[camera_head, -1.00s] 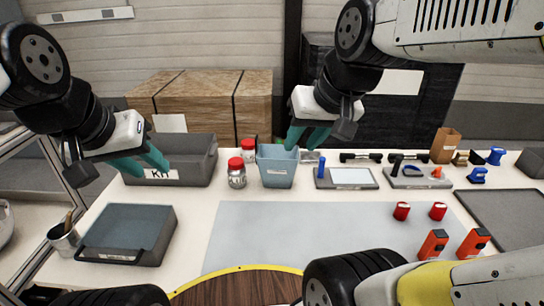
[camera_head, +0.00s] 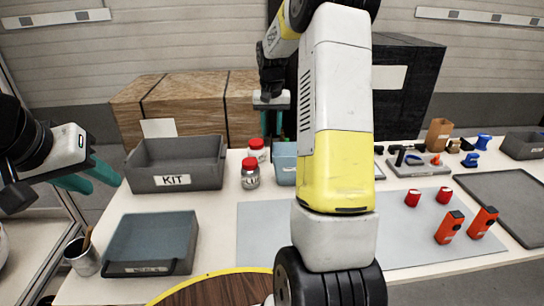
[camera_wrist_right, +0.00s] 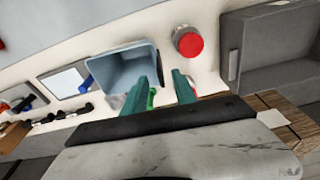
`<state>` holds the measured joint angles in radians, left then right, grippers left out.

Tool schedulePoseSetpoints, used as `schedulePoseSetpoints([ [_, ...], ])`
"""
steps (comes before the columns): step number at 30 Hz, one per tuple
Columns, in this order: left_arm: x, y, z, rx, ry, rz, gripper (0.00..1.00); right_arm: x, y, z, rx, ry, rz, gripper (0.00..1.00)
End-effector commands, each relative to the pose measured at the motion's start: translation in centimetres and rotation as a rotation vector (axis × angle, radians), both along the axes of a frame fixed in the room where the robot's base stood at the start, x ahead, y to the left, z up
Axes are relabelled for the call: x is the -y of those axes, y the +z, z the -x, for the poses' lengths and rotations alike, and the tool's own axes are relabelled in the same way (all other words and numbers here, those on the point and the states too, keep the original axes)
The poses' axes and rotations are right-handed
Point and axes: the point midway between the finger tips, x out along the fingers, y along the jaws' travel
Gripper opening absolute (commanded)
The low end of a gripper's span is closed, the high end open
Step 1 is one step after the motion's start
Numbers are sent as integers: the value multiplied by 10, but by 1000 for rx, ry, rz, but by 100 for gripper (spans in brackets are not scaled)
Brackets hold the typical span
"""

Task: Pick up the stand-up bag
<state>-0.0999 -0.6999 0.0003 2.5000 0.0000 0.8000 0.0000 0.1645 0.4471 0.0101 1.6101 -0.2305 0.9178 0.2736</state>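The stand-up bag (camera_head: 438,134) is a brown paper-like pouch, upright at the back right of the table. Neither gripper is near it. A brown shape at the left edge of the right wrist view may be it. My right gripper (camera_head: 272,136) points down behind the light-blue bin (camera_head: 284,168), well left of the bag. In the right wrist view its teal fingers (camera_wrist_right: 168,78) are apart, with the bin beyond them. My left gripper (camera_head: 104,184) is open and empty at the far left, in front of the KIT box.
The grey KIT box (camera_head: 172,181) and red-lidded jars (camera_head: 250,174) stand left of the bin. My right arm hides the middle of the table.

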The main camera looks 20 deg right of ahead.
Motion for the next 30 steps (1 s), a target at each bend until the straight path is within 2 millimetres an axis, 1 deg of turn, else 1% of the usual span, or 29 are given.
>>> schedulePoseSetpoints([
  [6, 0, 0, 0, 0, 0, 0, 36, 3, -23, -6, -7, -5, 1, 34],
  [13, 0, 0, 0, 0, 0, 0, 36, 5, -44, -11, -5, -4, 1, 34],
  [19, 0, 0, 0, 0, 0, 0, 36, 6, -73, -18, -7, -3, 0, 34],
  [22, 0, 0, 0, 0, 0, 0, 36, 7, -80, -20, -4, -3, 1, 34],
  [27, 0, 0, 0, 0, 0, 0, 36, 7, -80, -20, -4, -3, 1, 34],
  [28, 0, 0, 0, 0, 0, 0, 36, 7, -80, -20, -4, -3, 1, 32],
  [30, 0, 0, 0, 0, 0, 0, 36, 7, -80, -20, -4, -3, 1, 18],
])
